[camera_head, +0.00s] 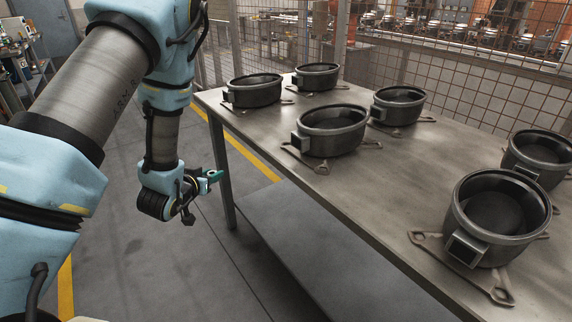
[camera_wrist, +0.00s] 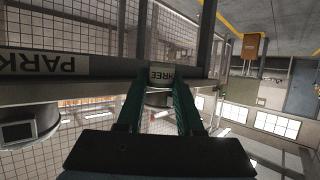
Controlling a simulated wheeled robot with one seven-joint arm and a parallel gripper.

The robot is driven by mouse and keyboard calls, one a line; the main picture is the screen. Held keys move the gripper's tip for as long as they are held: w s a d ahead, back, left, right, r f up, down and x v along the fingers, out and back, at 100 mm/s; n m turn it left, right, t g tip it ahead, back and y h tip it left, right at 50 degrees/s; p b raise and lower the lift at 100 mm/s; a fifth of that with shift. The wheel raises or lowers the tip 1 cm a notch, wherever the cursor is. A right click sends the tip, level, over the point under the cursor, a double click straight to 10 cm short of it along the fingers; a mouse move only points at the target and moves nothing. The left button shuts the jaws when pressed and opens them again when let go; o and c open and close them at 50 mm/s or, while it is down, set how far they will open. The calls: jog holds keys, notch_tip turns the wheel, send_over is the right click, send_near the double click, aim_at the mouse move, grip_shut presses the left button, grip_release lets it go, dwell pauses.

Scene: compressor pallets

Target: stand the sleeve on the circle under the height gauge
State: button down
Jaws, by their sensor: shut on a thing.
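My gripper (camera_head: 214,177) is off the left end of the steel table, over the floor and apart from the table. Its green fingers also show in the wrist view (camera_wrist: 160,88), with a gap between them. They are shut on the sleeve, but its outline is hard to make out. A dark round shape shows between the fingers in the wrist view; I cannot tell whether it is the sleeve or a pot behind. I see neither the height gauge nor its circle in either view.
The steel table (camera_head: 345,195) carries several dark pots, including one at the near right (camera_head: 497,215), on flat metal brackets. Its edge bears a "THREE" label (camera_wrist: 165,74) in the wrist view. A mesh fence (camera_head: 450,70) stands behind. The floor (camera_head: 130,245) left of the table is clear.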

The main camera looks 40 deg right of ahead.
jog(key=s+d+r+m+g+h, duration=0.3)
jog(key=s+d+r+m+g, duration=0.55)
jog(key=s+d+r, duration=0.75)
jog(key=shift+g, duration=0.35)
jog(key=f, duration=0.5)
jog(key=w+f, duration=0.1)
jog(key=f, duration=0.2)
jog(key=shift+f, duration=0.2)
jog(key=shift+f, duration=0.15)
jog(key=c, duration=0.5)
grip_release()
jog(key=shift+c, duration=0.2)
